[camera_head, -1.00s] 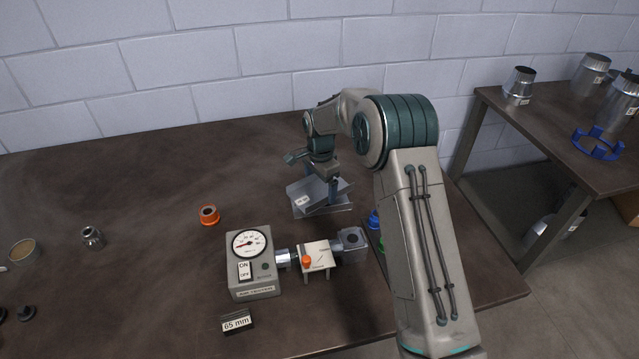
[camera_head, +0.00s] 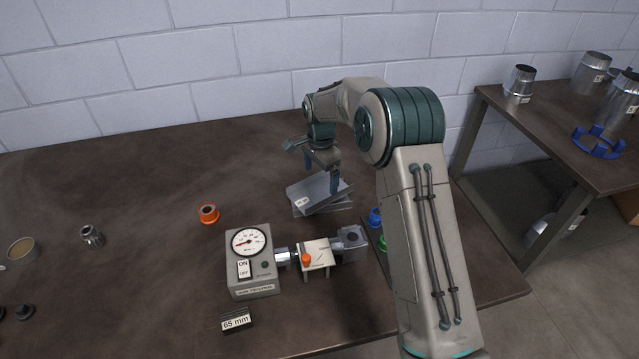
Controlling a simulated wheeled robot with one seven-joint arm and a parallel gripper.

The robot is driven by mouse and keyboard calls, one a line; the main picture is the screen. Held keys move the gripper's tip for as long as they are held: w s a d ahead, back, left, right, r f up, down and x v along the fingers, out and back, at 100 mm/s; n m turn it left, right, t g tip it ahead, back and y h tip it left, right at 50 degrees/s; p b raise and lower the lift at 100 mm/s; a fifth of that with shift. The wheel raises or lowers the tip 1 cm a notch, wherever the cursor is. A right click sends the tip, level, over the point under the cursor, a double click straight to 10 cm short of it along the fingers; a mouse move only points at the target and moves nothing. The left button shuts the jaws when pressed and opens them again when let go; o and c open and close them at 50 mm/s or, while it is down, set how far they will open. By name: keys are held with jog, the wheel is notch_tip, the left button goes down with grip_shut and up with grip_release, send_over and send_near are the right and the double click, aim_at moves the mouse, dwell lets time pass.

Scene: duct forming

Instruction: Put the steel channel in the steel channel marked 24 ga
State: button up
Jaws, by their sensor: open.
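Two grey sheet-steel channels lie together on the dark bench, just below my gripper. The channel with a small white label (camera_head: 302,202) is at the left; the label text is too small to read. The other steel channel (camera_head: 333,206) shows under and to the right of it, at a slightly different angle. They overlap, and I cannot tell whether one sits fully inside the other. My gripper (camera_head: 331,187) points down, open, over the right part of the channels. One finger shows clearly; the other is partly hidden. I cannot tell whether the fingers touch metal.
A grey gauge box (camera_head: 251,262) with a clamp fixture (camera_head: 318,255) stands in front of the channels. Blue (camera_head: 375,217) and green pieces are beside my arm. The back left bench is clear.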

aim_at(320, 193)
notch_tip(320, 193, up, 9)
jog(key=b, duration=0.1)
jog(key=s+d+r+n, duration=0.3)
jog(key=s+d+r, duration=0.4)
jog(key=s, duration=0.1)
jog(key=s+d+n+t, duration=0.1)
jog(key=s+d+n, duration=0.2)
jog(key=s, duration=1.1)
jog(key=s+d+f+n+t, duration=0.1)
jog(key=s+d+n, duration=0.3)
jog(key=s+d, duration=0.4)
jog(key=s+t, duration=0.1)
jog(key=s, duration=0.4)
jog(key=shift+s+d+f+n, duration=0.15)
jog(key=shift+s+f+n, duration=0.1)
jog(key=shift+s+n, duration=0.1)
